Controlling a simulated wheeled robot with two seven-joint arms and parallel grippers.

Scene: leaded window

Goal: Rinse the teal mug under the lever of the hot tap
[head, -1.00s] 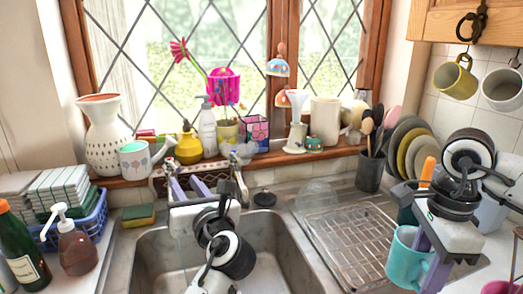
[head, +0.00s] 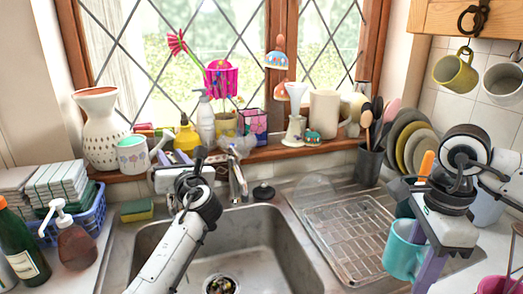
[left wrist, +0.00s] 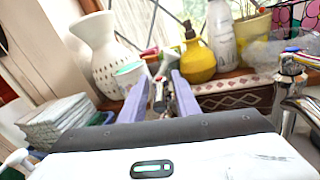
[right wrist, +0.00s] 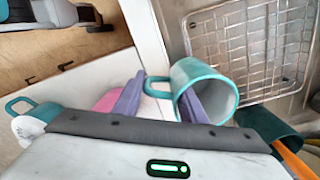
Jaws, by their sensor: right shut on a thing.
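The teal mug (head: 402,251) is in my right gripper (head: 428,243), above the counter right of the drainer. In the right wrist view the mug (right wrist: 207,84) is tilted, its handle between the fingers and one finger overlapping its opening; the exact grip is unclear. My left gripper (head: 178,157) is behind the sink near the sill. In the left wrist view its purple fingers are apart, with a small dark-and-metal piece (left wrist: 159,94) between them, perhaps a tap lever; contact is unclear. The chrome tap (head: 236,180) stands right of this gripper.
The wire drainer (head: 350,235) is bare. A sponge (head: 137,210) lies left of the tap.

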